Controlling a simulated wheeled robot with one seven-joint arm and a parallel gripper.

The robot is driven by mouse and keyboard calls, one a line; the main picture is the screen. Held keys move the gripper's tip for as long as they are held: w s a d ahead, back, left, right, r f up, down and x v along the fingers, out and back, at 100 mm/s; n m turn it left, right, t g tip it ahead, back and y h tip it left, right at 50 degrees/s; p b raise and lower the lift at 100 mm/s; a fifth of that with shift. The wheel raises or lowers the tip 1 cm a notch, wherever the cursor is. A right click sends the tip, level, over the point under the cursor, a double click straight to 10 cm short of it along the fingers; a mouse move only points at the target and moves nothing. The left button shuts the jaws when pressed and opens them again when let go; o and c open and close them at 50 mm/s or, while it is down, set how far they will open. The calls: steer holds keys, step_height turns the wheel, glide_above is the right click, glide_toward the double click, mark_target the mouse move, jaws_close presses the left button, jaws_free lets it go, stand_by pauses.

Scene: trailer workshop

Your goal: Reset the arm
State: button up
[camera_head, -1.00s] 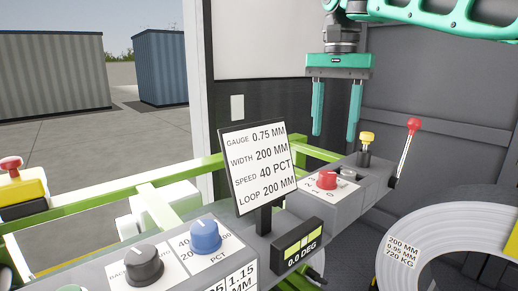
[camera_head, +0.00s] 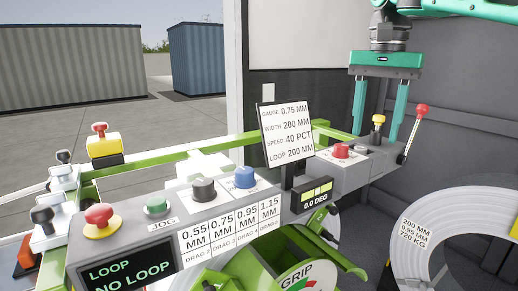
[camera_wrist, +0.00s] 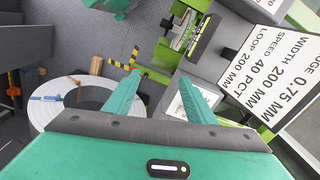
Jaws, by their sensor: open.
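My gripper (camera_head: 379,108) hangs from my green arm at the upper right of the head view, fingers pointing down. Its two green fingers are wide apart with nothing between them. It is above and behind the right end of the grey control console, near the yellow knob (camera_head: 378,121) and the red-tipped lever (camera_head: 421,110); I cannot tell whether it touches anything. In the wrist view my gripper (camera_wrist: 156,92) also shows open and empty, with the sign board (camera_wrist: 275,80) to its right and the white coil (camera_wrist: 82,100) to its left.
The console carries a red mushroom button (camera_head: 99,215), a green jog button (camera_head: 156,206), a black knob (camera_head: 203,189) and a blue knob (camera_head: 245,177). A loop display (camera_head: 128,264) reads NO LOOP. A white coil (camera_head: 440,235) stands at right. Green rails (camera_head: 165,151) run behind the console.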

steer(key=s+d+f, duration=0.9)
steer(key=d+f, duration=0.3)
steer(key=f, duration=0.1)
steer(key=s+d+f+n, duration=0.1)
steer(key=s+d+f, duration=0.1)
steer(key=s+f, duration=0.6)
steer(key=s+d+f, duration=0.2)
steer(key=s+f, duration=0.5)
steer(key=f, duration=0.1)
steer(key=shift+s+d+n, duration=0.3)
steer(key=shift+s+n, duration=0.05)
steer(key=shift+n, duration=0.05)
steer(key=shift+w+f, duration=0.25)
steer(key=shift+w, duration=0.35)
